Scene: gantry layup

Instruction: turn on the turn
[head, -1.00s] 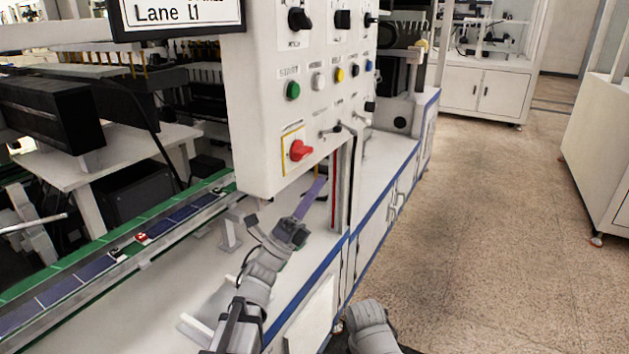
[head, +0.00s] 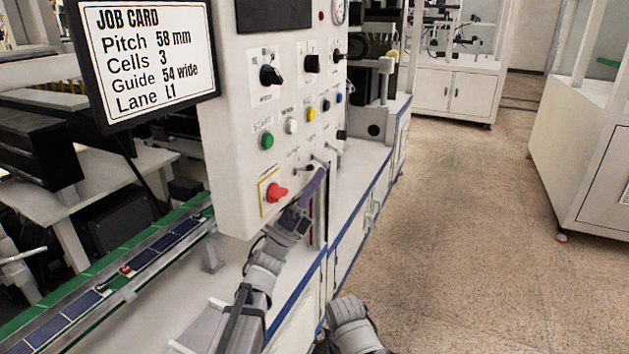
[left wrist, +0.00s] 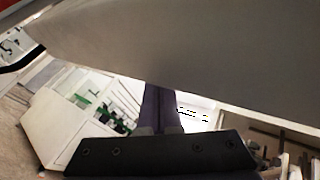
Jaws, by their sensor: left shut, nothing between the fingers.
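The white control panel (head: 232,150) stands in front of me. A red rotary knob (head: 276,193) on a yellow plate is at its lower left. Small lever switches sit along the lower edge, one (head: 304,168) right of the red knob and one (head: 333,148) farther right. Their labels are too small to read. My left gripper (head: 318,176) is shut and empty, its purple fingers pointing up beside the panel's lower right edge, close to the levers. I cannot tell whether it touches one. In the left wrist view its fingers (left wrist: 160,106) show below a large grey surface.
Black selector knobs (head: 270,75) and green, white, yellow and blue buttons (head: 311,114) sit higher on the panel. A job card screen (head: 150,60) hangs at left. A conveyor with dark cells (head: 100,290) runs below. Open floor (head: 460,220) lies at right.

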